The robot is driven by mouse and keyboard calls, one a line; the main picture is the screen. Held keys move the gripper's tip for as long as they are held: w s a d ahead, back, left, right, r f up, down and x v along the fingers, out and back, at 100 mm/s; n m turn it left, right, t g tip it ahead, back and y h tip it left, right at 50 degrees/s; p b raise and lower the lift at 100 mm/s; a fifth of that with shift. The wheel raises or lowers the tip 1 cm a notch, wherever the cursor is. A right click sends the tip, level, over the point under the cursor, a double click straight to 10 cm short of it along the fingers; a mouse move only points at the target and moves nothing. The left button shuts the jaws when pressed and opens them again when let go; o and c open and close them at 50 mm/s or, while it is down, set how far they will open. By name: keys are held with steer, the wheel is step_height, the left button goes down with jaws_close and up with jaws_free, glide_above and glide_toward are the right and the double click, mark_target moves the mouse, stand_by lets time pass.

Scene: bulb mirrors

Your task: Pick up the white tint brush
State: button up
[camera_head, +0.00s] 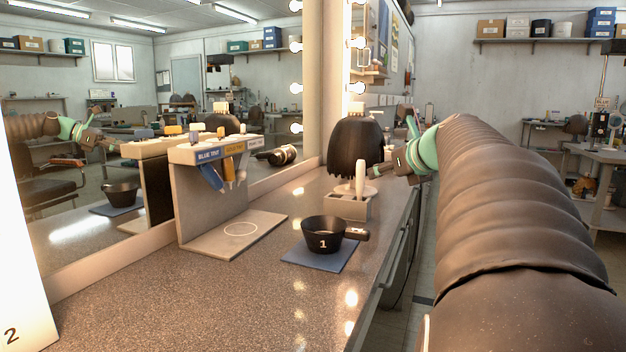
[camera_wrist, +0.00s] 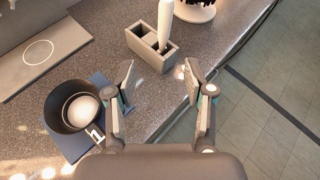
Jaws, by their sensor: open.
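The white tint brush (camera_head: 360,180) stands upright in a small grey holder (camera_head: 347,208) near the counter's right edge. In the wrist view the brush (camera_wrist: 165,22) rises from the holder (camera_wrist: 151,56) at the top centre, and its lower end is hidden inside. My gripper (camera_head: 380,170) is open and empty, just right of the brush in the head view. In the wrist view the gripper's two fingers (camera_wrist: 158,72) are spread apart, with the holder and brush beyond their tips. No contact with the brush shows.
A black bowl marked 1 (camera_head: 323,235) sits on a blue mat (camera_head: 308,257) in front of the holder. A dark-haired mannequin head (camera_head: 356,148) stands close behind the brush. A labelled tint rack (camera_head: 212,203) is at left, before the mirror. The counter front is clear.

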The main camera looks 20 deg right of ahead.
mark_target(363, 174)
steer(key=shift+m, duration=0.7)
steer(key=x, duration=0.3)
steer(key=r+x, duration=0.1)
steer(key=x, duration=0.5)
steer(key=shift+w+d+r, duration=0.2)
steer(key=shift+w+d, duration=0.05)
steer(key=shift+w, duration=0.2)
steer(key=shift+x, duration=2.55)
steer(key=shift+d, duration=0.15)
jaws_close()
